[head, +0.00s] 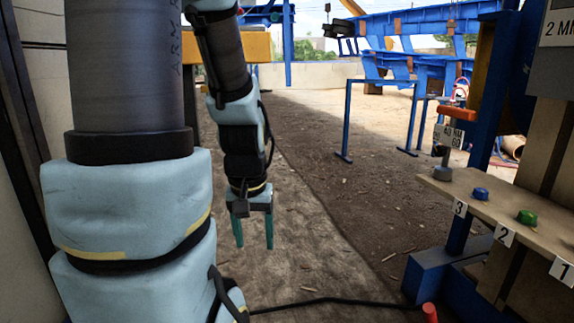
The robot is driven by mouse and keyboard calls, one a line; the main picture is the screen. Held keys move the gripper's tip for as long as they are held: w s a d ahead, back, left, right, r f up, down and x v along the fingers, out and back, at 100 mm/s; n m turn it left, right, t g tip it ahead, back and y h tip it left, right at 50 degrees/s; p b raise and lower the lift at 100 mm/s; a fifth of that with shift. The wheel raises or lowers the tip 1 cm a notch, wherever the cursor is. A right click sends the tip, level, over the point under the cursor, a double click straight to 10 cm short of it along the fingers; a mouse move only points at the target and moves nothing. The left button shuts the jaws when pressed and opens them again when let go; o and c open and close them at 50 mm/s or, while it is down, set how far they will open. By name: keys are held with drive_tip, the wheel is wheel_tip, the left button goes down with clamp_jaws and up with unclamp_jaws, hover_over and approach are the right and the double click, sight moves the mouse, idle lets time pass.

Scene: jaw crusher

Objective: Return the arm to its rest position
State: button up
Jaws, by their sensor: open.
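My arm hangs down at the left of the head view, its large dark and pale-blue links filling the left side. My gripper (255,244) points straight down over the dirt floor, left of the picture's middle. Its two teal fingers are apart with nothing between them. It touches nothing that I can see.
A wooden shelf (476,206) at the right bears a blue knob (480,193), a green knob (526,217) and number plates. Blue steel frames (378,112) stand behind. A black cable (330,300) with a red end (429,312) lies low in front. The middle dirt floor (320,160) is mostly clear.

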wheel_tip(320, 180, up, 35)
drive_tip(key=p, duration=3.3)
